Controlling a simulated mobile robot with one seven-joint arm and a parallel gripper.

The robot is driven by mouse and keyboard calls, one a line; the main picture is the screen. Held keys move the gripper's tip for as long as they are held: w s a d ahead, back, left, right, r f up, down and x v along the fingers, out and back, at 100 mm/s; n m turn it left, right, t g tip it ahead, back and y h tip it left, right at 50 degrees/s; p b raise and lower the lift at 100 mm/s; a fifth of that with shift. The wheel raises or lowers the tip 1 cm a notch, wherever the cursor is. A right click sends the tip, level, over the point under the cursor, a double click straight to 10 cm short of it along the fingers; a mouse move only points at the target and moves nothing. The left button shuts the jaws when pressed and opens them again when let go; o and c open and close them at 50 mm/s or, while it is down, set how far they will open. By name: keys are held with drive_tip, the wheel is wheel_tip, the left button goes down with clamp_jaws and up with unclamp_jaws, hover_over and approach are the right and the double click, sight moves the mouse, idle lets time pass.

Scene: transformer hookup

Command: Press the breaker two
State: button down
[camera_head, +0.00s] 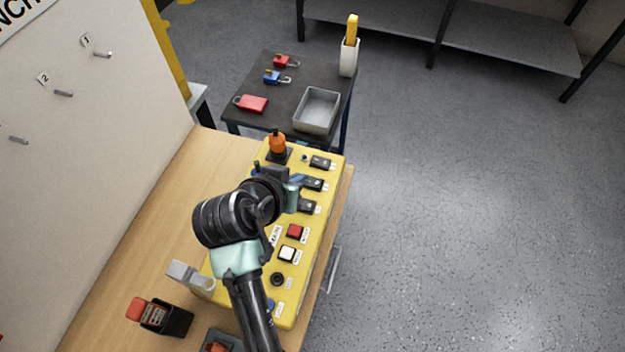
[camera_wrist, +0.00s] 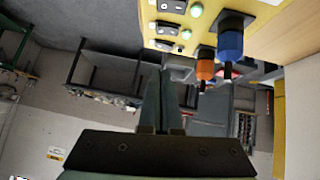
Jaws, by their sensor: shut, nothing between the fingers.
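A yellow control panel (camera_head: 320,245) lies on the wooden bench. A column of three black breaker switches runs along its upper right: the far one (camera_head: 320,161), the middle one (camera_head: 313,184) and the near one (camera_head: 308,206). Their small labels are too small to read, so I cannot tell which is breaker two by label. My gripper (camera_head: 300,182) is beside the middle switch, with its tips partly hidden in the head view. In the wrist view my gripper's fingers (camera_wrist: 161,100) are together and empty. That view also shows breaker switches (camera_wrist: 167,28) on the panel; contact cannot be told.
An orange plug (camera_head: 277,143) stands at the panel's far end; a blue plug (camera_wrist: 230,42) shows beside it in the wrist view. Red (camera_head: 295,231) and white (camera_head: 287,254) buttons lie nearer. A dark table (camera_head: 262,88) with padlocks and a grey tray (camera_head: 317,110) stands beyond.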

hover_over(318, 183)
drive_tip(key=s+a, duration=0.1)
drive_tip(key=a, duration=0.1)
drive_tip(key=f, duration=0.6)
drive_tip(key=shift+s+d+p, duration=0.2)
drive_tip(key=shift+d+p, duration=0.05)
drive_tip(key=shift+p, duration=0.15)
wheel_tip(318, 183, down, 2)
drive_tip(key=shift+d+f, duration=0.1)
drive_tip(key=shift+f, duration=0.1)
drive_tip(key=shift+s+d+f+p, duration=0.1)
drive_tip(key=shift+f+p, duration=0.2)
drive_tip(key=shift+f, duration=0.5)
drive_tip(key=shift+d+f+b, duration=0.1)
drive_tip(key=shift+f+b, duration=0.3)
drive_tip(key=shift+b, duration=0.05)
drive_tip(key=shift+s+r, duration=0.1)
drive_tip(key=shift+s, duration=0.05)
drive_tip(key=shift+w+a, duration=0.3)
drive_tip(key=shift+a, duration=0.55)
